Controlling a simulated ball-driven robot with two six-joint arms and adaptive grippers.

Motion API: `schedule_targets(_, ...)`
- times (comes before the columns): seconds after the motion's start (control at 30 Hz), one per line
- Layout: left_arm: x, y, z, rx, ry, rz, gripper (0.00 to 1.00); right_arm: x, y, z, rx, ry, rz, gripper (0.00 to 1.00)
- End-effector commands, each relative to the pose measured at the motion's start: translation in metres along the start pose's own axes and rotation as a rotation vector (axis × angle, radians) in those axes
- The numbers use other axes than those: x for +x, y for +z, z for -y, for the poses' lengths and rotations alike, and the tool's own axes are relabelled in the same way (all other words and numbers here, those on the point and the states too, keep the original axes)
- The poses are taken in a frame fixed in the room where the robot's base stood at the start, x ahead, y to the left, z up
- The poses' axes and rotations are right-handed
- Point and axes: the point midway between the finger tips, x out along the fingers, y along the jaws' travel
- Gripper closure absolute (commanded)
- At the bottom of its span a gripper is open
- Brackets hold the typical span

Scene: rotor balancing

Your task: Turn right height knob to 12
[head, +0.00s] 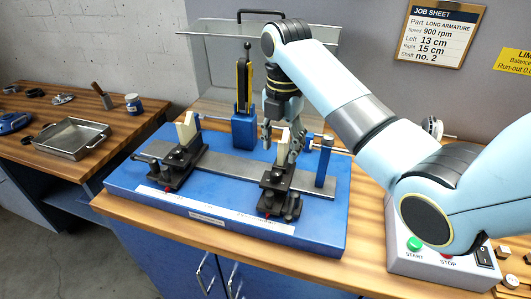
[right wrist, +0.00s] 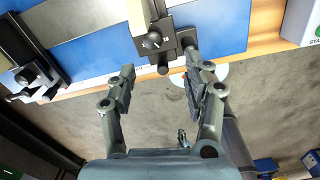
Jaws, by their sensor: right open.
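The right support (head: 277,179) is a dark stand on the rail of the blue balancing base. It also shows at the top of the right wrist view (right wrist: 150,22). A dark round knob (right wrist: 152,41) sits on its front, with a short dark peg below it. I cannot tell its setting. My right gripper (head: 280,141) hangs over the base near the right support. In the right wrist view its fingers (right wrist: 160,76) are spread and empty, with the knob beyond the gap between the tips. I see no contact. My left gripper is out of view.
The left support (head: 174,166) stands on the same rail (head: 225,172). A blue post (head: 325,161) is right of the right support. A control box (head: 435,272) with green start button is at lower right. The job sheet (head: 440,33) reads Left 13 cm, Right 15 cm.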

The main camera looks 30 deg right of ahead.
Motion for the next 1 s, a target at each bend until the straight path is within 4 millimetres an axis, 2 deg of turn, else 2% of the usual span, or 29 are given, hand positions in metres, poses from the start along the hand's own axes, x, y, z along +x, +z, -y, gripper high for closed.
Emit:
schedule_targets(0.07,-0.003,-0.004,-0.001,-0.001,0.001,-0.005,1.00,-0.013,0.004,-0.006,-0.077,-0.007,-0.009,0.49)
schedule_targets(0.17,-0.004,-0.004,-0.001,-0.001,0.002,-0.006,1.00,-0.013,0.005,-0.008,-0.124,-0.013,-0.017,0.49)
schedule_targets(0.27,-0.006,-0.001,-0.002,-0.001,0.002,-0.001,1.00,-0.001,0.005,-0.008,-0.131,-0.014,-0.019,0.49)
schedule_targets(0.47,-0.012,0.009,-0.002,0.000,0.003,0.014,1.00,0.039,0.004,-0.007,-0.130,-0.014,-0.019,0.49)
schedule_targets(0.7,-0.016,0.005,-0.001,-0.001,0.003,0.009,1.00,0.078,0.004,-0.008,-0.128,-0.011,-0.016,0.49)
schedule_targets(0.83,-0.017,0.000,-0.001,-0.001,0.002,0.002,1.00,0.088,0.004,-0.008,-0.128,-0.010,-0.015,0.49)
schedule_targets(1.0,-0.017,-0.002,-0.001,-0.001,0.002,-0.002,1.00,0.091,0.004,-0.008,-0.128,-0.009,-0.014,0.49)
